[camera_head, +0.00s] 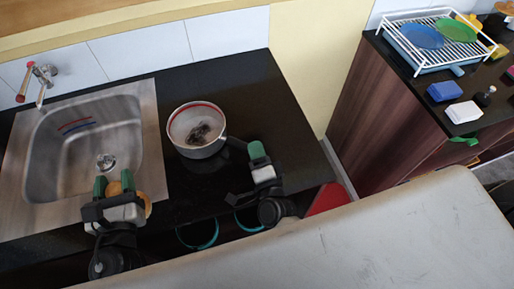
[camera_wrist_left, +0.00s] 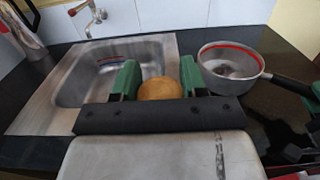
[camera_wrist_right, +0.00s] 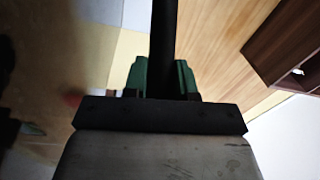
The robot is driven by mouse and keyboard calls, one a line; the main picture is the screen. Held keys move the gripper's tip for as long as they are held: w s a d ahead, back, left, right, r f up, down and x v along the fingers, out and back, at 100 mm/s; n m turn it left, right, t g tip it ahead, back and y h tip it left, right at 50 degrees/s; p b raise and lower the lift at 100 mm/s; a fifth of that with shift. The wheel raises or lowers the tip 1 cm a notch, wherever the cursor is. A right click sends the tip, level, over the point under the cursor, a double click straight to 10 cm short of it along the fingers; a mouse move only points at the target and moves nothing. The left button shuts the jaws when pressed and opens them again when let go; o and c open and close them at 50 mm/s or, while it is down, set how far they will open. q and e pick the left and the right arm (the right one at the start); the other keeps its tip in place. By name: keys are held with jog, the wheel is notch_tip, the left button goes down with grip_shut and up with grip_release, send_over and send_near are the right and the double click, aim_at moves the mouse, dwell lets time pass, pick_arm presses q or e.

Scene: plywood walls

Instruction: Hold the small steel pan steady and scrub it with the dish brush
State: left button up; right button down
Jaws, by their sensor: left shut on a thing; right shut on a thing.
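The small steel pan (camera_head: 184,148) sits on the dark counter just right of the sink, with a red line inside its rim and a dark stain on its bottom. It also shows in the left wrist view (camera_wrist_left: 229,58). My right gripper (camera_head: 257,152) is shut on the pan's black handle, which stands between the green fingers in the right wrist view (camera_wrist_right: 164,45). My left gripper (camera_head: 114,187) is shut on a round, tan wooden thing, seemingly the dish brush (camera_wrist_left: 160,89), at the sink's front edge, left of the pan and apart from it. Its bristles are hidden.
The steel sink (camera_head: 60,150) with a red-handled tap (camera_head: 41,80) is at the left. The dark counter behind the pan is clear. A separate counter at the right holds a white dish rack (camera_head: 437,42) with plates, a blue block (camera_head: 444,91) and a white block (camera_head: 465,112).

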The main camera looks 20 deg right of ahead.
jog(key=shift+f, duration=0.4)
dwell(0.6)
jog(key=c, duration=1.5)
grip_release()
jog(key=shift+f, duration=0.1)
jog(key=c, duration=0.3)
jog(key=o, duration=0.9)
jog(key=shift+c, duration=0.2)
jog(key=c, duration=0.9)
